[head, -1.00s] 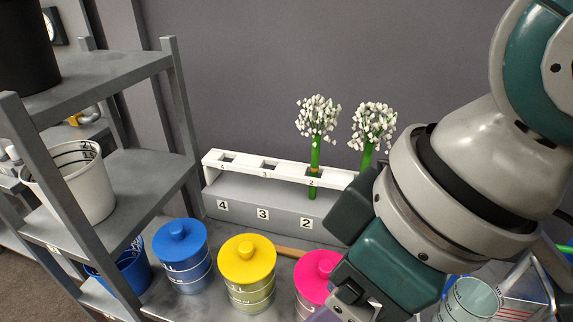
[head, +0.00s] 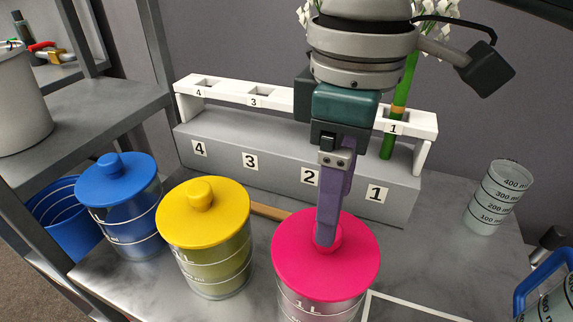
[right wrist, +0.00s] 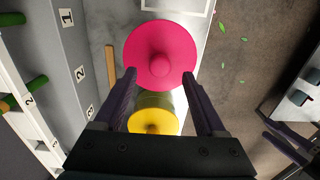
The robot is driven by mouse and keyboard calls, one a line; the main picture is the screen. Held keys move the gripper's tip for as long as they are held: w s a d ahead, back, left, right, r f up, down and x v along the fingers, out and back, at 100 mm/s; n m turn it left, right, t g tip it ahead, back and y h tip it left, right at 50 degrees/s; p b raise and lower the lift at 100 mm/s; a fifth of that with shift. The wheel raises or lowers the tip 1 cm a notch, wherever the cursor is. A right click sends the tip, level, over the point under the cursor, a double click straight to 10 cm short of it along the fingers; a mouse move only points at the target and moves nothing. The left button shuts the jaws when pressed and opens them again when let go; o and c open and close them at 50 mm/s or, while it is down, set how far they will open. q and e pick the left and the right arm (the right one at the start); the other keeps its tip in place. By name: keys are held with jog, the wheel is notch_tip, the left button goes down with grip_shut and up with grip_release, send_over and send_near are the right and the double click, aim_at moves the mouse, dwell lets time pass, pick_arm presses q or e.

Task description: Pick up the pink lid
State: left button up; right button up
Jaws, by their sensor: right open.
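The pink lid (head: 300,262) sits on a clear canister (head: 318,305) at the front middle of the metal table. It is a round disc with a knob in its centre. My right gripper (head: 326,240) points down over the lid, with its purple finger in front of the knob in the head view. In the right wrist view the pink lid (right wrist: 160,40) and its knob lie just beyond the two spread fingertips (right wrist: 159,75). The gripper is open and empty. I cannot tell whether the fingers stand around the knob or above it.
Yellow-lidded (head: 180,222) and blue-lidded (head: 103,190) canisters stand left of the pink one. A measuring beaker (head: 500,195) stands right. Grey shelving (head: 110,100) bounds the left.

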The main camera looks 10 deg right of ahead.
notch_tip(320, 180, down, 6)
jog(key=shift+a+r+b, duration=0.15)
jog(key=shift+r+b, duration=0.05)
jog(key=shift+b, duration=0.1)
grip_shut()
dwell(0.5)
